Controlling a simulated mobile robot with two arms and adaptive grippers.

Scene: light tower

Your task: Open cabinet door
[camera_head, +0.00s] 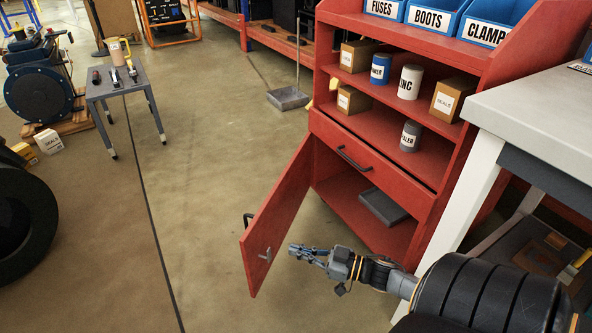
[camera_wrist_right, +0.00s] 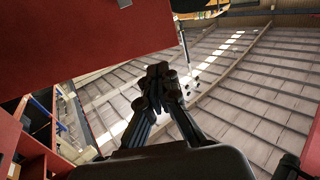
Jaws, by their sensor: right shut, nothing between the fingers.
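The red cabinet (camera_head: 425,165) stands on the right of the head view. Its lower door (camera_head: 281,222) stands wide open, swung out to the left from the cabinet's left edge. A dark handle (camera_head: 248,218) shows at its outer side, and a metal latch (camera_head: 266,254) is on the inner face. My right gripper (camera_head: 293,249) is shut and empty, on the inner side of the door, close to the latch; contact cannot be told. In the right wrist view, the shut fingers (camera_wrist_right: 158,72) are beside a red panel (camera_wrist_right: 80,45). My left gripper is out of view.
The open lower compartment holds a dark tray (camera_head: 383,206). A drawer (camera_head: 365,155) with a dark handle is above it. Shelves hold cans and boxes. A pale workbench (camera_head: 540,105) stands close on the right. The floor left of the door is clear; a small cart (camera_head: 120,85) stands farther back.

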